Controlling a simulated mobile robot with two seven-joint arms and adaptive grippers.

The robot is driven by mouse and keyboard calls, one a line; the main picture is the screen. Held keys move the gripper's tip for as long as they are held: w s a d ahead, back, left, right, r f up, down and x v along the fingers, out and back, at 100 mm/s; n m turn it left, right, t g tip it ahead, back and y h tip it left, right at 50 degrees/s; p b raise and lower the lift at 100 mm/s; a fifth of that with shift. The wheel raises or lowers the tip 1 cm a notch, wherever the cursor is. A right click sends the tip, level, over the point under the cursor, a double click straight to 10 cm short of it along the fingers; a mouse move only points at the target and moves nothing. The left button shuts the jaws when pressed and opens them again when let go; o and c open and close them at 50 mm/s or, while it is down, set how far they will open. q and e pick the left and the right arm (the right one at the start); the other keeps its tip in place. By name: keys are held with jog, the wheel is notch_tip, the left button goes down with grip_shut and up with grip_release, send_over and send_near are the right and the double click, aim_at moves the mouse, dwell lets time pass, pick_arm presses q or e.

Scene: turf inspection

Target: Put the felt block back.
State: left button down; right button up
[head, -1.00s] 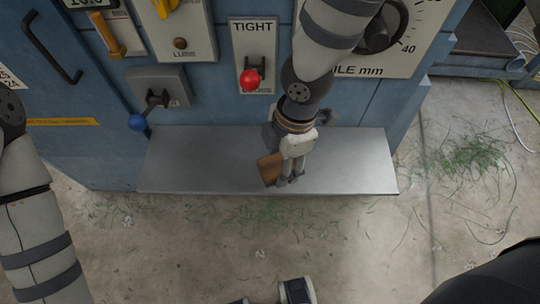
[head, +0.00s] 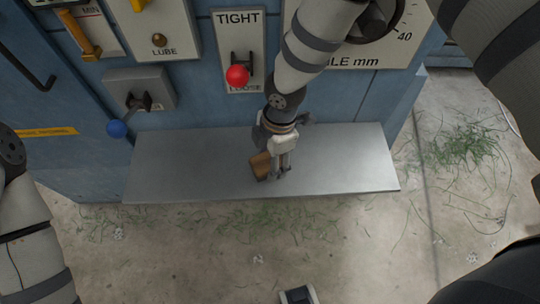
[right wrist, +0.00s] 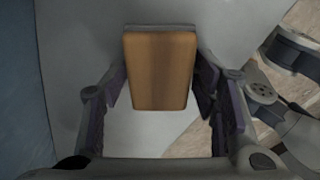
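The felt block (head: 261,165) is a small tan-brown block with a darker band across its face. In the right wrist view the block (right wrist: 159,72) sits between both finger pads, which close in on its sides, with a thin grey layer along its far edge. My right gripper (head: 280,170) points down over the grey metal shelf (head: 340,165) and is shut on the block. I cannot tell whether the block touches the shelf. My left arm enters at the left edge. A dark and pale part at the bottom edge may be my left gripper (head: 297,295); its fingers are mostly cut off.
Above the shelf is a blue machine panel (head: 190,75) with a red-knobbed TIGHT/LOOSE lever (head: 237,75), a blue-knobbed lever (head: 118,128) and a LUBE plate (head: 155,25). The shelf is otherwise bare. Grass clippings (head: 465,150) lie on the concrete floor.

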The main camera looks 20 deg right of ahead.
jog(key=shift+o, duration=0.5)
jog(key=shift+r, duration=0.15)
notch_tip(320, 180, up, 12)
jog(key=d+p, duration=0.1)
jog(key=p, duration=0.1)
jog(key=s+d+f+m+g, duration=0.1)
jog(key=s+f+m, duration=0.35)
jog(key=s, duration=0.35)
jog(key=s+d+f+m+g+y, duration=0.1)
jog(key=s+f+m, duration=0.35)
jog(key=s, duration=0.45)
jog(key=s+d+f+m+g, duration=0.1)
jog(key=s+f+m, duration=0.35)
jog(key=s, duration=0.35)
jog(key=s+d+m+h, duration=0.2)
jog(key=s+d+m, duration=0.45)
jog(key=s, duration=0.35)
pick_arm(q)
jog(key=w+r+t+p, duration=0.2)
jog(key=w+r, duration=0.3)
jog(key=shift+w+r, duration=0.2)
pick_arm(e)
jog(key=shift+t, duration=0.5)
jog(key=w+r, duration=0.3)
jog(key=shift+w+d+r, duration=0.1)
jog(key=shift+d+r, duration=0.15)
jog(key=shift+d, duration=0.05)
